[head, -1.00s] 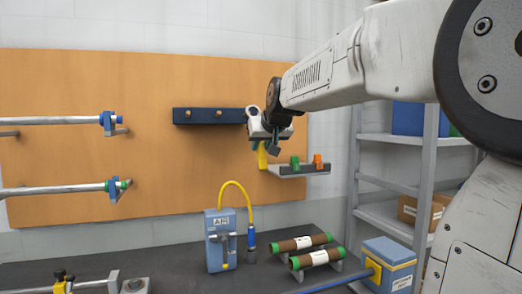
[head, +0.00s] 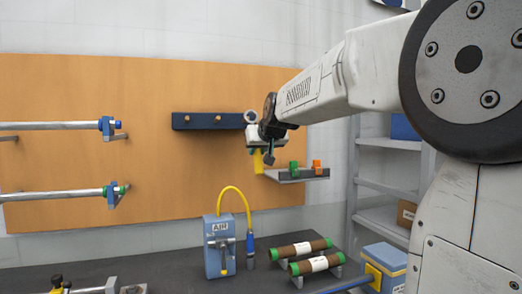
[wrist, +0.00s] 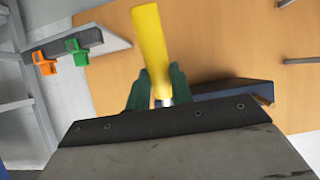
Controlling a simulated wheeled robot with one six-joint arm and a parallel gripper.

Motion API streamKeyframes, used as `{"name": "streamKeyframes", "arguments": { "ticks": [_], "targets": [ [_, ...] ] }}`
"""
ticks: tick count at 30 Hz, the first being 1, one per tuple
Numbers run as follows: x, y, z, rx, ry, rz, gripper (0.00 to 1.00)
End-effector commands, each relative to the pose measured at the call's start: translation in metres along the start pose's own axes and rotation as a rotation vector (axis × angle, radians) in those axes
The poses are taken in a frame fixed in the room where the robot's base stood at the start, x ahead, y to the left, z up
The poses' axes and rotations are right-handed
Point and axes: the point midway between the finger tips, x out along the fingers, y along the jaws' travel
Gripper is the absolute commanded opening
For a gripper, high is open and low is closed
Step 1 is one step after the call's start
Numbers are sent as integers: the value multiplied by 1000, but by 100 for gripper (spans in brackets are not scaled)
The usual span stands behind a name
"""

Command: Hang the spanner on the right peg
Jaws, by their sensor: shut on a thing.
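My gripper (head: 262,143) is shut on the spanner, held in front of the board. The spanner's grey ring end (head: 250,116) points up and its yellow handle (head: 257,160) hangs below the jaws. In the wrist view the handle (wrist: 151,45) sticks out beyond the green fingers (wrist: 155,92). The dark blue rail (head: 203,126) on the board carries two visible brass pegs; the right one of these (head: 219,117) is bare, left of the ring. The ring and gripper overlap the rail's right end, so I cannot tell whether another peg is behind, or the depth gap.
A small shelf (head: 308,179) with green and orange clips is close right of and below the gripper. Two metal bars (head: 50,126) stick across the board's left side. The blue AIR box (head: 219,258) and green-ended rolls (head: 314,264) stand on the bench below.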

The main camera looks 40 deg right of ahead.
Motion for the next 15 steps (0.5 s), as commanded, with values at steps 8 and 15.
{"name": "streamKeyframes", "arguments": {
  "ticks": [8,15],
  "targets": [
    [16,0,-7,0,0,0,0],
    [29,0,-13,0,0,0,0]
  ]
}}
